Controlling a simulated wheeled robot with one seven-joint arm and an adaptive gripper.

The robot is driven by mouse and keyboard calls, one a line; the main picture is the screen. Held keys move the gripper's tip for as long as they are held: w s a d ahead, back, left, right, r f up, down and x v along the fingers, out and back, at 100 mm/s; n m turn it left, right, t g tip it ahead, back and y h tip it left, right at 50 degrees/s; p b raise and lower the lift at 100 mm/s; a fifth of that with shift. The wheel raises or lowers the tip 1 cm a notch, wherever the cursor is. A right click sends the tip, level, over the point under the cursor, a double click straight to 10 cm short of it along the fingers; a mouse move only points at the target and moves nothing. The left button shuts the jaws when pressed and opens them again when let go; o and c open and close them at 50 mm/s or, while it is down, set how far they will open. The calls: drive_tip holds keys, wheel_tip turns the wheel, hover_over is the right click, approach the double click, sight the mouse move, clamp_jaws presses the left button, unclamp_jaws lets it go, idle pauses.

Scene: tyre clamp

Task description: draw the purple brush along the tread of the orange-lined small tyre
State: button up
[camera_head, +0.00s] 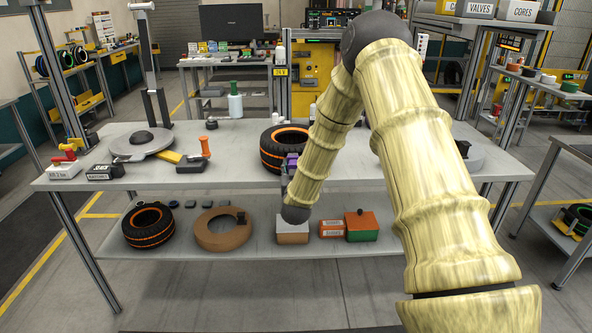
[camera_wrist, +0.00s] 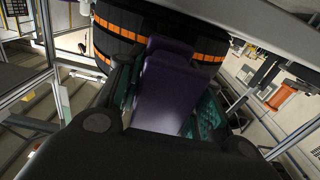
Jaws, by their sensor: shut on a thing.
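A black tyre with orange lines (camera_head: 273,149) sits on the tabletop, just left of my forearm. Its tread with orange bands fills the upper part of the wrist view (camera_wrist: 128,30). My gripper (camera_wrist: 165,100) is shut on the purple brush (camera_wrist: 172,92), which lies between its teal finger pads. The brush's far end overlaps the tread in the wrist view; I cannot tell whether it touches. In the head view the purple brush (camera_head: 292,158) shows in front of the tyre's right side, and my arm hides most of the gripper.
A round clamp plate (camera_head: 142,144) with a post, an orange-handled tool (camera_head: 205,146) and a battery box (camera_head: 105,171) stand left on the table. Another orange-lined tyre (camera_head: 148,226), a brown ring (camera_head: 222,230) and small boxes (camera_head: 361,226) lie on the lower shelf.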

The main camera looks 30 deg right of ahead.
drive_tip(key=shift+w+a, duration=0.35)
drive_tip(key=shift+a, duration=0.2)
drive_tip(key=shift+s+d, duration=0.1)
drive_tip(key=shift+d, duration=0.05)
drive_tip(key=shift+s+d, duration=0.55)
drive_tip(key=shift+d, duration=0.35)
drive_tip(key=shift+a, duration=0.1)
drive_tip(key=shift+w+a, duration=0.65)
drive_tip(key=shift+a, duration=0.3)
drive_tip(key=shift+s+d, duration=0.35)
drive_tip(key=shift+d, duration=0.2)
